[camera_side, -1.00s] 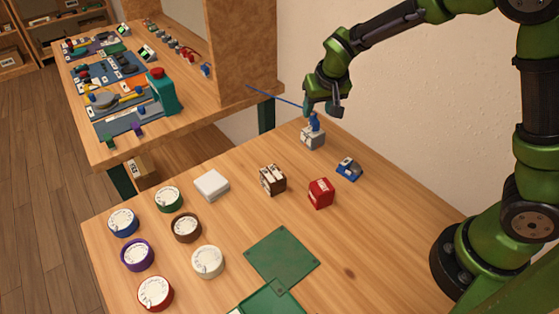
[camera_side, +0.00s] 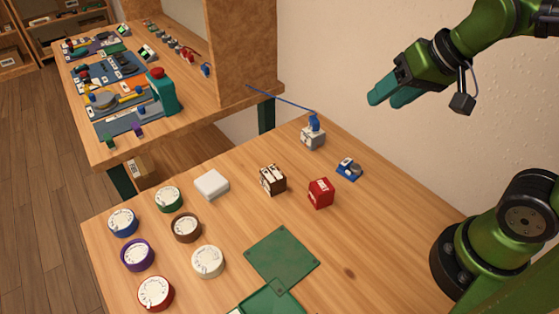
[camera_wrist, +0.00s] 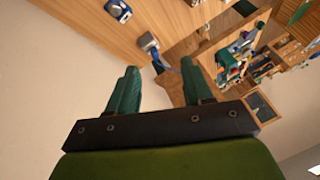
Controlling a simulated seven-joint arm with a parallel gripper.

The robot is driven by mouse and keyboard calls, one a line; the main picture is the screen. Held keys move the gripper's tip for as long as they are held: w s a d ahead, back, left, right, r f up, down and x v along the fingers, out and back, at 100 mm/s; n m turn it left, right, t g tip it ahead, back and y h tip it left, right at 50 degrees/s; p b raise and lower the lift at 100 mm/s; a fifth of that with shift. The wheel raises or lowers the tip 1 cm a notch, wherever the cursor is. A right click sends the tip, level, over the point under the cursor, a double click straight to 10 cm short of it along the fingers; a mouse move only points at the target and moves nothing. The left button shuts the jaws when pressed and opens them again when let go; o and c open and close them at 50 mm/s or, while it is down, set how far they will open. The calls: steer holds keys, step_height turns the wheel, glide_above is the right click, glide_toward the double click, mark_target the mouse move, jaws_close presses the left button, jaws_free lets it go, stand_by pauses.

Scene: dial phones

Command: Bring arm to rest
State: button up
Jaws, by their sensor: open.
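My gripper (camera_side: 388,96) is raised above the table at the upper right of the side view, in front of the wall. Its two teal fingers are apart with nothing between them; the wrist view shows the open fingers (camera_wrist: 157,92) too. A grey block with a blue plug (camera_side: 314,122) on top stands at the table's back edge, with a blue cord (camera_side: 280,101) running left to the wooden shelf unit. This block also shows beyond the fingers in the wrist view (camera_wrist: 149,42). My gripper is apart from everything on the table.
On the table (camera_side: 385,230) stand a blue-grey piece (camera_side: 349,169), a red block (camera_side: 320,193), a brown block (camera_side: 272,180), a white box (camera_side: 211,185) and several round dials (camera_side: 186,227). Green plates (camera_side: 282,258) lie at the front. A side bench (camera_side: 190,130) holds many parts.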

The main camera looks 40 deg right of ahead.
steer(key=s, duration=0.3)
steer(key=shift+s+a+f+t, duration=0.1)
steer(key=shift+s+a+t, duration=0.25)
steer(key=shift+t, duration=0.05)
